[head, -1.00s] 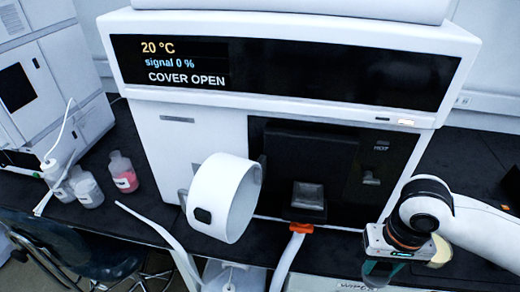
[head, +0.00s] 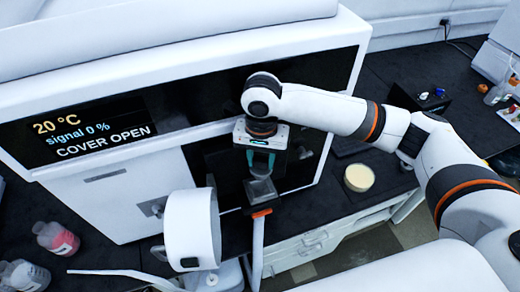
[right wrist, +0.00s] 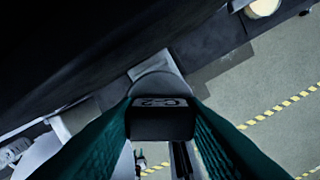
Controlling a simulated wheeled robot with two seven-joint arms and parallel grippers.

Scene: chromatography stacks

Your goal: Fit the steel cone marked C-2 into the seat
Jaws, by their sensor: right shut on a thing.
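My right gripper (head: 262,163) points down at the front of the instrument, its teal fingers shut on a dark block marked C-2 (right wrist: 160,118). The label shows between the two fingers in the right wrist view; the cone's lower part is hidden there. Just below the fingertips in the head view is a grey block-like fitting (head: 262,190) above an orange piece (head: 262,213); a pale grey rounded part also shows beyond the label in the right wrist view (right wrist: 155,82). I cannot tell whether the cone touches it or which part is the seat. My left gripper is not in view.
The instrument (head: 110,200) reads COVER OPEN. A white round cover (head: 190,230) stands open left of the gripper. Bottles (head: 55,238) stand at the far left. A pale round disc (head: 359,178) lies on the dark bench to the right, with clear bench around it.

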